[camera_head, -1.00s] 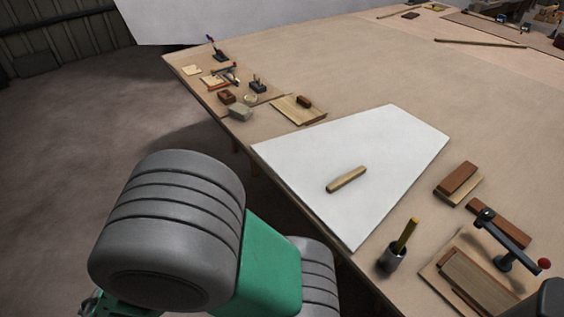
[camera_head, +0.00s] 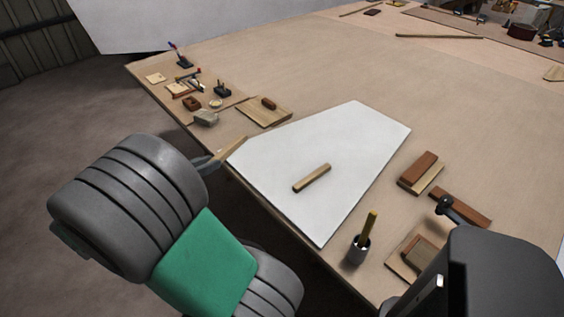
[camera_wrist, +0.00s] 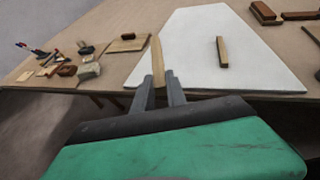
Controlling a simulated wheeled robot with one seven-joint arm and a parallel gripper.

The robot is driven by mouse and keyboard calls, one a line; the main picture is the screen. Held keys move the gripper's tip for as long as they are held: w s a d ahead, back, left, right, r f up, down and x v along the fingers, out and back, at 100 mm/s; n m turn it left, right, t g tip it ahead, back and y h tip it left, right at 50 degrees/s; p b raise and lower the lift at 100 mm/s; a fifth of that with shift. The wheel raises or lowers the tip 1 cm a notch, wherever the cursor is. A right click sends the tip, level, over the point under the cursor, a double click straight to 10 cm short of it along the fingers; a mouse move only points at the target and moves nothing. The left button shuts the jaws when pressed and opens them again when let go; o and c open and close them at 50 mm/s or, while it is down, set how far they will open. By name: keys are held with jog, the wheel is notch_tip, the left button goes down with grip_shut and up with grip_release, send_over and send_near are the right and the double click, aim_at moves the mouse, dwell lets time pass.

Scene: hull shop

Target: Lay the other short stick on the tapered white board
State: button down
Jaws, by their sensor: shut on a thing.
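The tapered white board (camera_head: 345,135) lies flat on the large table, and it also fills the middle of the wrist view (camera_wrist: 190,45). One short stick (camera_head: 312,178) lies on the board; it shows in the wrist view (camera_wrist: 222,52) right of my gripper. My gripper (camera_wrist: 160,82) is shut on another short stick (camera_wrist: 157,60), which points away from the jaws. In the head view my gripper (camera_head: 216,161) and the held stick (camera_head: 233,148) are at the board's left corner. I cannot tell the stick's height over the board there.
Small tools and blocks, with a grey block (camera_head: 205,118), stand on the table left of the board. A cup (camera_head: 358,250) holding a yellow stick stands near the front edge. Brown blocks (camera_head: 418,167) lie to the right.

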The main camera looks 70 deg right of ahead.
jog(key=s+d+m+g+y, duration=0.1)
jog(key=s+d+m+g, duration=0.3)
jog(key=s, duration=0.4)
jog(key=b, duration=0.3)
send_over(267, 169)
jog(key=shift+n, duration=0.3)
notch_tip(267, 169, down, 9)
jog(key=shift+r, duration=0.15)
notch_tip(267, 169, down, 3)
jog(key=shift+w+r+b, duration=0.1)
jog(key=shift+b, duration=0.3)
jog(key=shift+f, duration=0.2)
jog(key=c, duration=1.3)
grip_release()
jog(key=shift+c, duration=0.2)
